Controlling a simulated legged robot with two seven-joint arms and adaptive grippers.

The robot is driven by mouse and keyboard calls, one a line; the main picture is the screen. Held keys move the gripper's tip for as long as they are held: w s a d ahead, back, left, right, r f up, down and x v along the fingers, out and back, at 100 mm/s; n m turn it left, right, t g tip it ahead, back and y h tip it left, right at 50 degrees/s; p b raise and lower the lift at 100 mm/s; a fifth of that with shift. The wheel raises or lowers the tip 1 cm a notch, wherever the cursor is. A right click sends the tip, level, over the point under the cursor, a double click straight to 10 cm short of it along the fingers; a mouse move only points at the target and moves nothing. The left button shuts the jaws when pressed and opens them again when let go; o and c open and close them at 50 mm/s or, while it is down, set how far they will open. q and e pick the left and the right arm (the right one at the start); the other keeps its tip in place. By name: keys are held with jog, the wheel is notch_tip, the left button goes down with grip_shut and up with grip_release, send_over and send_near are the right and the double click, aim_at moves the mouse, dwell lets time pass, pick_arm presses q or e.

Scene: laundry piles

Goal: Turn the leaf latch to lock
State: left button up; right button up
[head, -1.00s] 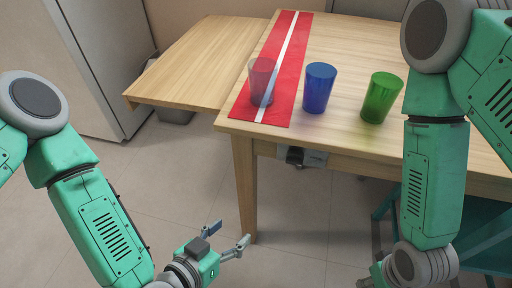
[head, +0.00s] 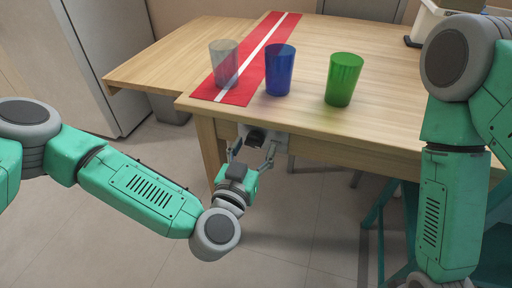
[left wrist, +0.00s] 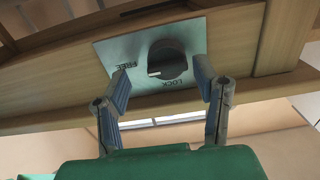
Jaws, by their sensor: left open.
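The leaf latch is a dark round knob (left wrist: 167,60) on a metal plate (left wrist: 112,50) marked FREE and LOCK, on the apron under the table's edge. A white mark on the knob points left in the left wrist view, near the FREE lettering. The knob also shows in the head view (head: 257,137). My left gripper (left wrist: 162,82) is open, its fingertips on either side of the knob's front; I cannot tell if they touch it. It also shows in the head view (head: 251,151). The table leaf (head: 165,60) extends at the left. My right gripper is out of frame.
A clear cup (head: 224,62) and a blue cup (head: 279,70) stand on or beside the red runner (head: 239,92); a green cup (head: 343,79) stands to the right on the table (head: 400,105). A light bin (head: 432,22) is at the back right. Open floor lies below.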

pick_arm(q)
jog(key=shift+w+d+f, duration=0.1)
jog(key=shift+w+d, duration=0.1)
jog(key=shift+w, duration=0.7)
jog(key=shift+w+a, duration=0.1)
jog(key=shift+a, duration=0.5)
jog(key=shift+d, duration=0.35)
jog(key=c, duration=1.1)
jog(key=shift+c, duration=0.2)
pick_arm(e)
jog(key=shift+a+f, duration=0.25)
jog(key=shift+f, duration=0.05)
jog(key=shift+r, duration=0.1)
